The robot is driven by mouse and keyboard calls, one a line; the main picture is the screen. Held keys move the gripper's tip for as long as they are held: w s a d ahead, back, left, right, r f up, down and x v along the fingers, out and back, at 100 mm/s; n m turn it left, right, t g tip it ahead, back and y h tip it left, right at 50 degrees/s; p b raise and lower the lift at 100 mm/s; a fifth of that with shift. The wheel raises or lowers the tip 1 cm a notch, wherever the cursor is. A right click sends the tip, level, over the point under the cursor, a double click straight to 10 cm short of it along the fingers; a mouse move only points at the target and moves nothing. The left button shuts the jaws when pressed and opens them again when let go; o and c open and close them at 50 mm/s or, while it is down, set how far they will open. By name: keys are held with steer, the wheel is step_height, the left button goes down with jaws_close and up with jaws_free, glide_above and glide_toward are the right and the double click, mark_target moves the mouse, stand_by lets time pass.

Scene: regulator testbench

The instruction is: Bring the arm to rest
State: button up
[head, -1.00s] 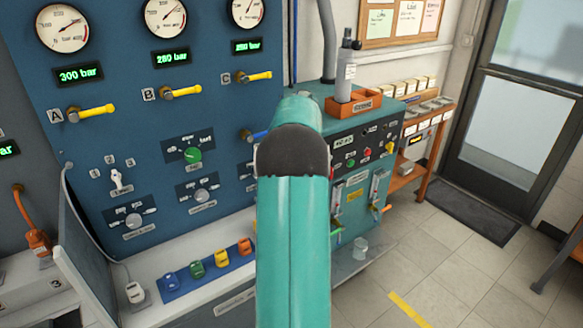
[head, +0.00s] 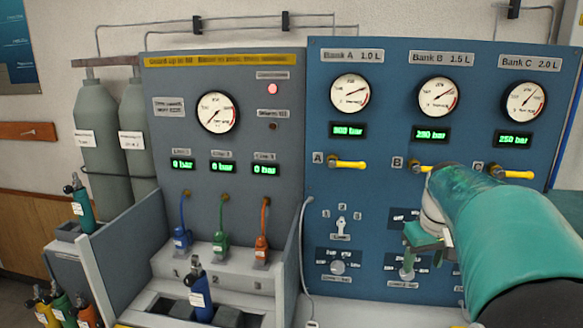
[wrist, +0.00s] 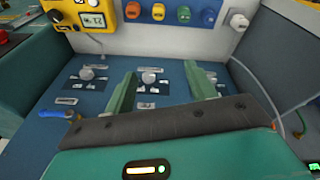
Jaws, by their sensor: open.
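My teal arm (head: 505,235) reaches in from the right in the head view, in front of the blue panel (head: 375,205). My gripper (head: 428,236) is at the panel's lower part, below the Bank B gauge (head: 438,97); it hides some knobs and labels. In the wrist view the two green fingers of my gripper (wrist: 161,75) are apart, with nothing between them. They point at the blue panel (wrist: 60,120) with its grey knobs (wrist: 150,77). I cannot tell how close the fingers are to the panel.
Yellow valve handles (head: 348,164) stick out below the gauges. A grey panel (head: 215,85) with three hoses and a bottle (head: 200,295) stands left. Grey cylinders (head: 103,140) stand at the far left.

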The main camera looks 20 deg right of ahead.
steer(key=s+a+f+t, duration=0.1)
steer(key=s+a, duration=0.3)
steer(key=a, duration=0.5)
steer(key=s+a+f+n+t, duration=0.1)
steer(key=s+a, duration=0.3)
steer(key=a, duration=0.6)
steer(key=s+a+f+n+t+y, duration=0.1)
steer(key=s+a, duration=0.3)
steer(key=a, duration=0.6)
steer(key=shift+s+f+t, duration=0.25)
steer(key=shift+t, duration=0.05)
steer(key=c, duration=0.4)
steer(key=shift+c, duration=0.2)
steer(key=shift+d, duration=0.15)
